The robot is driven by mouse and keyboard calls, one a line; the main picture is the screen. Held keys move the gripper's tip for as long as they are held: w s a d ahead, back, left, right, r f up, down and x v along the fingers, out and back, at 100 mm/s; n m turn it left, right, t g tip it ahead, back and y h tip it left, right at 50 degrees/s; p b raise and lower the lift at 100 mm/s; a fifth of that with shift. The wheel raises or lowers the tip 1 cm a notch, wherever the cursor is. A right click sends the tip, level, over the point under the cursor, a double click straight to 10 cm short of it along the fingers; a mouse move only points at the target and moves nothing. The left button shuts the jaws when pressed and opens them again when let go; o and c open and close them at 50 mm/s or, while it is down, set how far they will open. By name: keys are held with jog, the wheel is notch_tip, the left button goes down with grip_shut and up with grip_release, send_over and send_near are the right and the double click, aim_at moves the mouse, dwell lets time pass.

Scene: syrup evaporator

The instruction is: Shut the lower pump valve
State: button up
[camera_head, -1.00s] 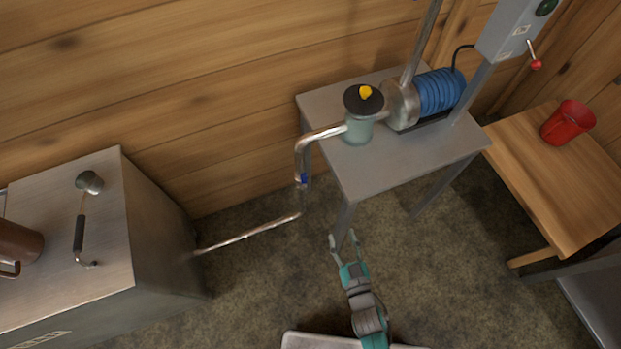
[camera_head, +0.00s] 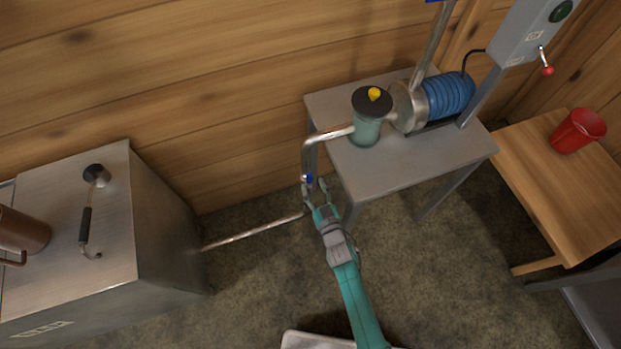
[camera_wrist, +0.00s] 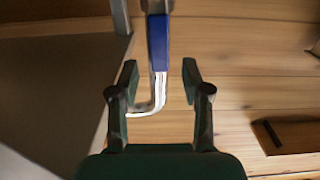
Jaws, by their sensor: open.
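The lower pump valve has a small blue handle (camera_head: 307,178) on the vertical metal pipe (camera_head: 307,158) left of the pump table. In the wrist view the blue handle (camera_wrist: 159,42) stands upright in line with the pipe, just beyond and between my fingertips. My gripper (camera_head: 316,186) is open and empty, right at the valve in the head view. The wrist view shows its two fingers (camera_wrist: 160,80) apart, with the pipe's bend between them. I cannot tell whether a finger touches the handle.
The grey pump table (camera_head: 410,167) carries a filter canister (camera_head: 367,128) and a blue-bodied pump (camera_head: 447,96). A steel evaporator box (camera_head: 165,235) stands at left, joined by a low copper pipe (camera_head: 255,232). A red bucket (camera_head: 577,131) sits on a wooden table at right. The wooden wall is behind.

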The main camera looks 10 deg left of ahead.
aim_at(310, 177)
jog(key=shift+x, duration=1.8)
grip_shut()
